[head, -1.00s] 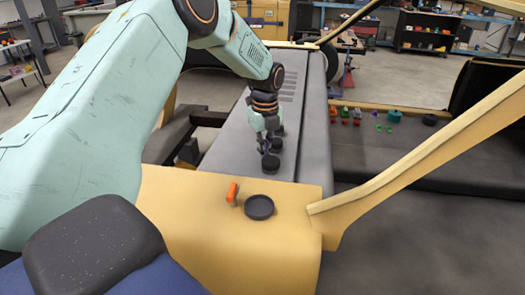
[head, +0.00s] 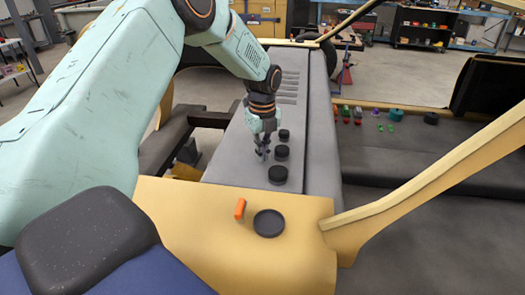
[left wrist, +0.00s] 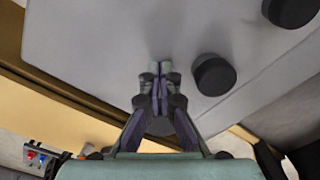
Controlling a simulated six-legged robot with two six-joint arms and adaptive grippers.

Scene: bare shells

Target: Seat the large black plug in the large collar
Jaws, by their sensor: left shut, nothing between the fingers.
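Three black round pieces stand in a row on the grey panel (head: 235,150): the nearest and largest-looking (head: 278,175), a middle one (head: 282,153) and a smaller far one (head: 285,134). I cannot tell whether they are plugs, collars or both together. A shallow black round dish with a raised rim (head: 269,223) lies empty on the yellow surface; it may be the large collar. My left gripper (head: 262,153) is shut and empty, just left of the row. In the left wrist view its fingertips (left wrist: 155,70) are together, apart from two black pieces to their right (left wrist: 214,75). My right gripper is out of view.
A small orange piece (head: 240,208) is beside the dish on the yellow surface (head: 190,220). A yellow beam (head: 430,165) slants up to the right. Several small coloured items (head: 358,113) lie on the ledge beyond it.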

